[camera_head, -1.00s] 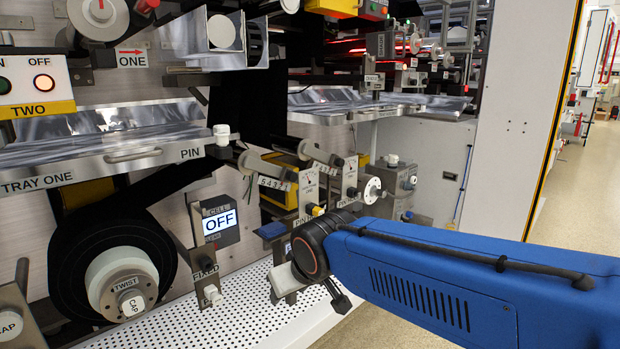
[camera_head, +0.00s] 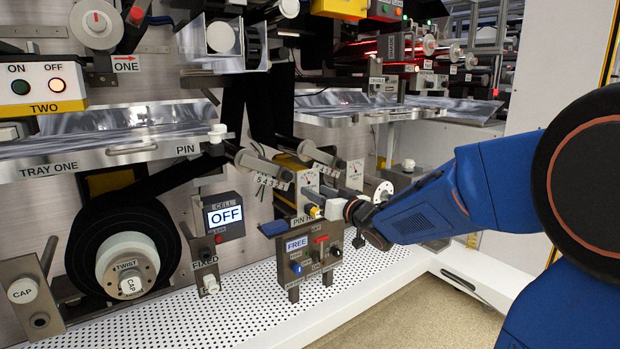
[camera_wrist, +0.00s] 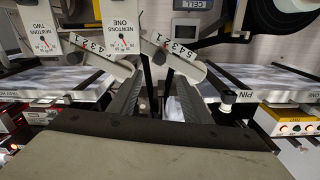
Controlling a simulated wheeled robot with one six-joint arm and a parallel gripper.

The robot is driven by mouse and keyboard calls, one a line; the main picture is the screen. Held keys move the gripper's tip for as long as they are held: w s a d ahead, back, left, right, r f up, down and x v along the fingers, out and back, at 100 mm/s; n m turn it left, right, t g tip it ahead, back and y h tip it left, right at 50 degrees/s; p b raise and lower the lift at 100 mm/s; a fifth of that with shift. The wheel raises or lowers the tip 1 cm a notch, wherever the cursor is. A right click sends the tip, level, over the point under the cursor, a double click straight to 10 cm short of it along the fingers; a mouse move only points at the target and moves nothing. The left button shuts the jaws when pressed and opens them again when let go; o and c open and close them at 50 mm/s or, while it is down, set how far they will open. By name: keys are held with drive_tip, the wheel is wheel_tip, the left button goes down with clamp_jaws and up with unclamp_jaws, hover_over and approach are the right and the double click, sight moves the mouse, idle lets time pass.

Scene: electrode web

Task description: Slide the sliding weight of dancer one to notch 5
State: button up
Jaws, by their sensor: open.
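Dancer one's number scale (camera_head: 272,182), marked 5 to 1, hangs beside a grey bar with a dark end, below the tray. In the wrist view a scale (camera_wrist: 175,55) shows near the centre, by the gauge marked NEWTONS ONE (camera_wrist: 127,40). I cannot tell for sure which part is the sliding weight, nor its notch. My gripper (camera_head: 332,208) is right of and below the scale, beside a yellow-tipped part. In the wrist view its two dark fingers are apart; a pale shape (camera_wrist: 174,108) shows between them, and I cannot tell whether it is touched.
A second scale (camera_head: 326,170) and arm stand close on the right. A control box marked FREE (camera_head: 297,245) stands below my gripper. Tray one (camera_head: 95,165) is at the left above a black roll (camera_head: 90,250). The perforated white deck (camera_head: 215,315) has bare room in front.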

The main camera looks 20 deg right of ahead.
sight(289, 176)
drive_tip(key=x, duration=1.7)
drive_tip(key=shift+w+r, duration=0.2)
